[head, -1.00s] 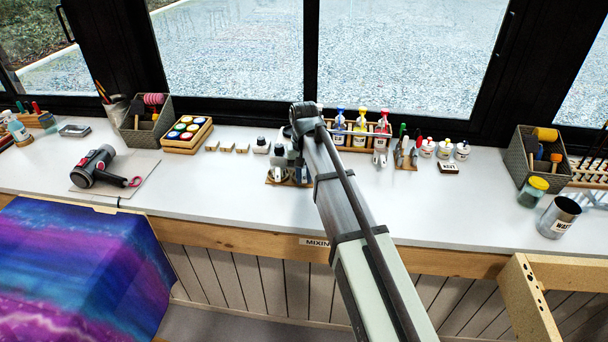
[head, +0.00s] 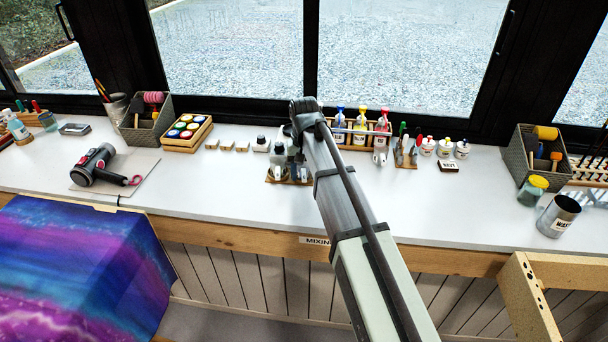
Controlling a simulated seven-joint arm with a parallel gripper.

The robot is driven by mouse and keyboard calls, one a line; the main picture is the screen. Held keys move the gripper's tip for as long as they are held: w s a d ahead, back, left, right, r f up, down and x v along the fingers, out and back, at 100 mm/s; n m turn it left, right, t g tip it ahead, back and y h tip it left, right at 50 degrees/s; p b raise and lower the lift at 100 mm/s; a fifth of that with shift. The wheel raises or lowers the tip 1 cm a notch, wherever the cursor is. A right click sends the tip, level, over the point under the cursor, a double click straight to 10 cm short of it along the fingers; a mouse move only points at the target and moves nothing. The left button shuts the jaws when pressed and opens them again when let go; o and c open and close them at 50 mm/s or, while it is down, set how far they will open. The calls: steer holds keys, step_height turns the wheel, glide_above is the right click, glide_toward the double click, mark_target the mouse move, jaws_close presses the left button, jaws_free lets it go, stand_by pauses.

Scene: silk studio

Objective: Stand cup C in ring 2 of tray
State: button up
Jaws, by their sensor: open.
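A small brown tray (head: 270,180) lies on the white counter, left of my forearm. Pale and dark shapes stand over it, small and partly covered by my wrist. I cannot read any cup letter or ring number, so cup C and ring 2 cannot be told apart here. My gripper (head: 291,170) points down over the tray, below my wrist, and is open. Its fingertips are tiny in this view. I cannot tell whether they are around a cup or beside one.
Small dark-capped containers (head: 262,145) stand just behind and left of the tray. A wooden rack with bottles (head: 361,128) stands right of my wrist. A box of paint pots (head: 187,132) is farther left. The counter in front of the tray is clear.

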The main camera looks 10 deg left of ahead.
step_height(320, 180, up, 13)
steer(key=shift+f, duration=0.2)
stand_by(0.3)
steer(key=s+a+f+g, duration=0.1)
steer(key=s+a+f, duration=0.7)
steer(key=s+f, duration=0.45)
steer(key=s+a+f, duration=0.9)
steer(key=s+f, duration=0.3)
steer(key=s, duration=0.2)
steer(key=d+f+m+g+h, duration=0.1)
steer(key=d+f+m+g, duration=0.15)
steer(key=d+f, duration=2.2)
steer(key=s+d+f+g, duration=0.1)
steer(key=s+d+f, duration=0.5)
steer(key=s+d, duration=0.3)
steer(key=s+d+f+g+y, duration=0.1)
steer(key=s+d+f+g, duration=0.1)
steer(key=s+d+f, duration=0.4)
steer(key=s+d, duration=0.4)
steer(key=d, duration=0.1)
steer(key=shift+s+d+f, duration=0.2)
steer(key=shift+f, duration=0.1)
